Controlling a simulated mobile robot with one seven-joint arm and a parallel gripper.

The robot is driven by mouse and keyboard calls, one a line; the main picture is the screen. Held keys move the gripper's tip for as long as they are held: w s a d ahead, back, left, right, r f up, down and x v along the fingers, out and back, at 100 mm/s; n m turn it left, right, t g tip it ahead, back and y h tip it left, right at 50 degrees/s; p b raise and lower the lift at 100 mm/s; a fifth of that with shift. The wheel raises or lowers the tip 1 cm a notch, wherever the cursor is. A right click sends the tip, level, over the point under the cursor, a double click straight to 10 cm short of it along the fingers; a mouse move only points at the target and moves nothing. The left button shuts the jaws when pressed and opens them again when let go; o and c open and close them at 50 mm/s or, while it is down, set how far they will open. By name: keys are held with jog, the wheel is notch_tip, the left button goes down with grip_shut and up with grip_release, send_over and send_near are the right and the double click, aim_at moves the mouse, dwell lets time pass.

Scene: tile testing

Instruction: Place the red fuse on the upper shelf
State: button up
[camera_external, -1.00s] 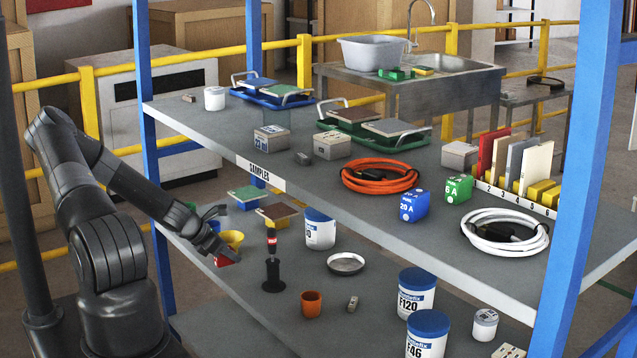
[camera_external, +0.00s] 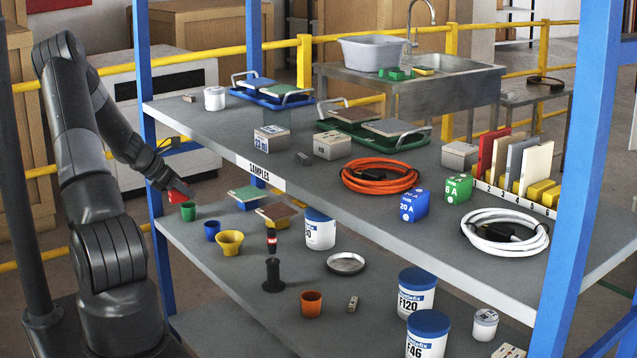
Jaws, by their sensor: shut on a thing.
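The red fuse (camera_external: 177,197) is held in my gripper (camera_external: 183,194), which is shut on it. Only parts of its red faces show around the dark fingers. The gripper is at the left end of the rack, near the left blue post and lower than the upper shelf's near edge. The upper shelf (camera_external: 215,127) is a grey board with a SAMPLES label on its front edge. A blue fuse (camera_external: 414,206) marked 20 A and a green fuse (camera_external: 458,188) stand on it towards the right, with bare board around them.
The blue post (camera_external: 148,160) stands close to my gripper. On the lower shelf (camera_external: 235,268) are green (camera_external: 188,211), blue and yellow cups. An orange cable coil (camera_external: 380,175), a white coil (camera_external: 504,232) and small blocks occupy the upper shelf. Its front left is mostly clear.

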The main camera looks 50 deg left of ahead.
jog(key=r, duration=0.6)
jog(key=a+r, duration=0.1)
jog(key=r, duration=1.3)
jog(key=shift+s+a, duration=0.35)
jog(key=w+d+r, duration=0.1)
jog(key=w, duration=0.2)
jog(key=w+d+r, duration=0.2)
jog(key=w, duration=0.2)
jog(key=w+d+r, duration=0.1)
jog(key=w+d, duration=0.1)
jog(key=w, duration=0.2)
jog(key=shift+w+r, duration=0.15)
jog(key=shift+r, duration=0.2)
jog(key=w+d+r+n, duration=0.1)
jog(key=w+d+r, duration=0.55)
jog(key=w, duration=0.35)
jog(key=shift+y, duration=0.4)
jog(key=a+f, duration=0.2)
jog(key=a, duration=0.1)
jog(key=s+a+f, duration=0.1)
jog(key=a+f, duration=0.2)
jog(key=a, duration=0.1)
jog(key=a+f, duration=0.2)
jog(key=a, duration=0.1)
jog(key=shift+s+a+f, duration=0.2)
jog(key=shift+s+a, duration=0.1)
jog(key=shift+s, duration=0.1)
jog(key=shift+f, duration=2)
jog(key=o, duration=1)
jog(key=shift+f, duration=0.1)
